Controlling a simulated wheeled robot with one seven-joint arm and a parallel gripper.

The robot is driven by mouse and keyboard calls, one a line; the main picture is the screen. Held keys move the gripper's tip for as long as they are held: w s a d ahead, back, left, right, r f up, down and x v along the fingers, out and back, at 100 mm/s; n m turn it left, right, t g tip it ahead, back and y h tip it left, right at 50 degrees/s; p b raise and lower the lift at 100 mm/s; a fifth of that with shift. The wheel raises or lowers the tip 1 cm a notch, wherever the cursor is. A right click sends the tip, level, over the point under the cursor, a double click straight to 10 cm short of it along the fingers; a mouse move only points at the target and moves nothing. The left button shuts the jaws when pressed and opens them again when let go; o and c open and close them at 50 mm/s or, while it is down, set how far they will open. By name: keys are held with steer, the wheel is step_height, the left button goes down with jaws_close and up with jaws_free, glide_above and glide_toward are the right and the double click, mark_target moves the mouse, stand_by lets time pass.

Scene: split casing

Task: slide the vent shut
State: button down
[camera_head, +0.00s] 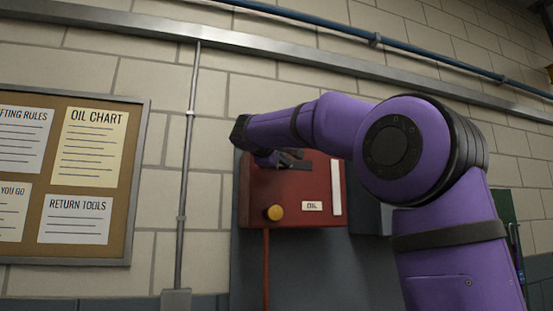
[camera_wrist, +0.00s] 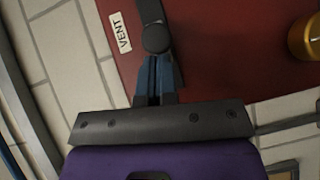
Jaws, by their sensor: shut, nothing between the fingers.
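The vent's label (camera_wrist: 119,32) reads VENT on the red casing in the wrist view. Beside it is a dark slider strip with a round dark knob (camera_wrist: 155,38), which I take to be the vent's handle. My gripper (camera_wrist: 160,62) is shut and empty, its blue fingers together with their tips right at the knob. I cannot tell whether they touch it. In the head view my gripper (camera_head: 294,162) is at the upper part of the red casing (camera_head: 255,190). My arm and gripper hide the vent there.
A yellow knob (camera_head: 273,213) and an OIL label (camera_head: 312,206) are on the lower casing. A pale vertical strip (camera_head: 336,188) runs along its right side. A red pipe (camera_head: 266,265) drops below. A grey conduit (camera_head: 187,150) and a notice board (camera_head: 130,180) are on the wall to the left.

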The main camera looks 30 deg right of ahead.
steer(key=s+d, duration=0.2)
steer(key=d, duration=0.5)
steer(key=shift+d, duration=0.15)
